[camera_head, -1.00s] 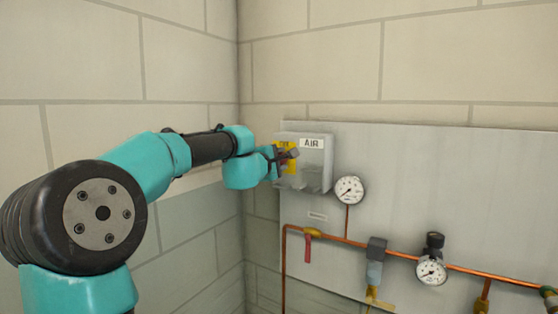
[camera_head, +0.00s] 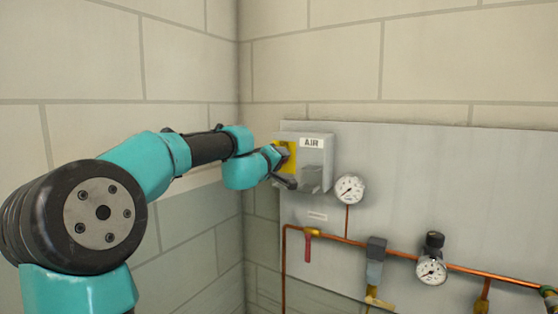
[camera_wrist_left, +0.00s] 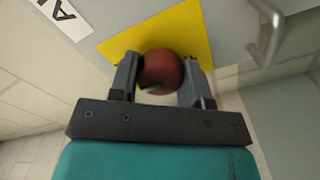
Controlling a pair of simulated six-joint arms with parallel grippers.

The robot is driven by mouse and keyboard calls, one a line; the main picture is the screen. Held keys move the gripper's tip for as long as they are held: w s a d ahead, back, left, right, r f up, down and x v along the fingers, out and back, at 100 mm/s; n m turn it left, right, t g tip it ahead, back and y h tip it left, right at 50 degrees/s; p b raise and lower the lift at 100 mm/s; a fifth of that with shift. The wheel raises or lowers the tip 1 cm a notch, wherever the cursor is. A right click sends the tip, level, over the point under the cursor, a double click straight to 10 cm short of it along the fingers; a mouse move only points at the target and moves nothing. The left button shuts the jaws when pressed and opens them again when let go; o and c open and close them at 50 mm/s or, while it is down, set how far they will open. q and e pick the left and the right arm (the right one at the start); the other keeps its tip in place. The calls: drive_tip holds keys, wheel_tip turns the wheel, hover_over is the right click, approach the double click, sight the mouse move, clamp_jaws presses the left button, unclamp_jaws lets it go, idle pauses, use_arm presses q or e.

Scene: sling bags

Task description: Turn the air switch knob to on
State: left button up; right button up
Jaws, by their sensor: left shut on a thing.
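The air switch is a grey box (camera_head: 325,155) on the wall panel, with a white "AIR" label (camera_head: 312,142) and a yellow plate (camera_head: 291,147). The left wrist view shows a round dark red knob (camera_wrist_left: 163,68) in front of the yellow plate (camera_wrist_left: 190,32). My left gripper (camera_wrist_left: 160,78) is shut on the knob, one finger on each side. In the head view the left gripper (camera_head: 285,167) is at the front of the box, fingers one above the other, and hides the knob. The "AIR" label is tilted in the wrist view (camera_wrist_left: 65,18). My right gripper is out of view.
A round gauge (camera_head: 349,189) sits just right of the box. A copper pipe (camera_head: 340,239) with a red-handled valve (camera_head: 307,246) and a second gauge (camera_head: 431,270) runs below. A bent metal handle (camera_wrist_left: 272,32) is near the gripper. A block wall stands close on the left.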

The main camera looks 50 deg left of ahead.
use_arm(q)
drive_tip(key=shift+m, duration=0.3)
drive_tip(key=o, duration=0.9)
drive_tip(key=v, duration=1.7)
drive_tip(key=shift+s+r, duration=0.1)
drive_tip(key=shift+s, duration=0.15)
